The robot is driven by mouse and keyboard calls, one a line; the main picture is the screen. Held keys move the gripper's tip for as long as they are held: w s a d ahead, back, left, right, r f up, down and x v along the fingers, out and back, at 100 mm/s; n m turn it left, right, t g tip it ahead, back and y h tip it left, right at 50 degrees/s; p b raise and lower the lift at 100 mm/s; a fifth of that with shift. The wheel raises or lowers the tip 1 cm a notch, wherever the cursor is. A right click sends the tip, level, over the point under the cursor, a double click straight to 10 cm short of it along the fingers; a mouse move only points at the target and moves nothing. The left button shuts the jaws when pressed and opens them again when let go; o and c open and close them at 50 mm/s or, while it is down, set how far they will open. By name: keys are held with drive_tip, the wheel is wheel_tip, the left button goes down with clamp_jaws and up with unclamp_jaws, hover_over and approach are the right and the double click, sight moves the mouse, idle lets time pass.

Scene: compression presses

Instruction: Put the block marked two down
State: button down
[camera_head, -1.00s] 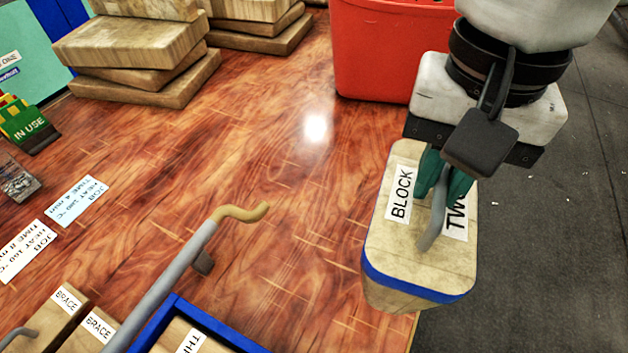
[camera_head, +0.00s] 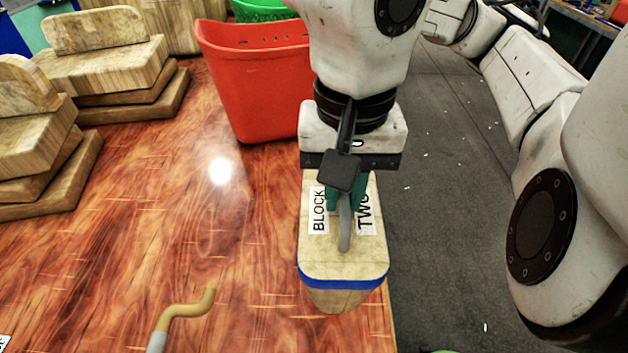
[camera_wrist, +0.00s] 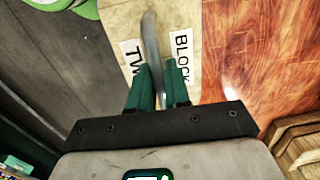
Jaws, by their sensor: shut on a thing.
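The block marked two (camera_head: 342,262) is a pale wooden block with a blue band near its lower edge. White labels on its top read BLOCK and TWO, and a grey handle rises between them. My gripper (camera_head: 346,198) has its green fingers shut on that handle. The block is at the table's right edge in the head view; I cannot tell whether its underside touches the table. In the wrist view the block (camera_wrist: 128,20) lies beyond the fingers of my gripper (camera_wrist: 158,88), with the handle between them.
The wooden table (camera_head: 190,240) has bare room left of the block. A red bin (camera_head: 255,85) stands just behind the block. Wooden pieces (camera_head: 110,70) are stacked at the left. A bent yellow-tipped handle (camera_head: 185,312) sticks up at the front. Grey floor (camera_head: 440,200) lies to the right.

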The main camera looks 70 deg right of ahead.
drive_tip(key=shift+w+d+f+p, duration=0.15)
drive_tip(key=shift+d+p, duration=0.25)
drive_tip(key=shift+p, duration=1.45)
drive_tip(key=shift+w+p, duration=0.1)
drive_tip(key=shift+p, duration=0.3)
drive_tip(key=w+d+f, duration=0.1)
drive_tip(key=d, duration=0.1)
drive_tip(key=w+d+f+p, duration=0.1)
drive_tip(key=w, duration=0.1)
drive_tip(key=shift+d+f, duration=0.15)
drive_tip(key=shift+d, duration=0.25)
drive_tip(key=w+d+f+p, duration=0.1)
drive_tip(key=w+d+f, duration=0.2)
drive_tip(key=f, duration=0.6)
drive_tip(key=shift+d+p, duration=0.35)
drive_tip(key=shift+p, duration=0.05)
drive_tip(key=shift+f+b, duration=0.2)
drive_tip(key=shift+b, duration=0.1)
drive_tip(key=c, duration=1.1)
unclamp_jaws()
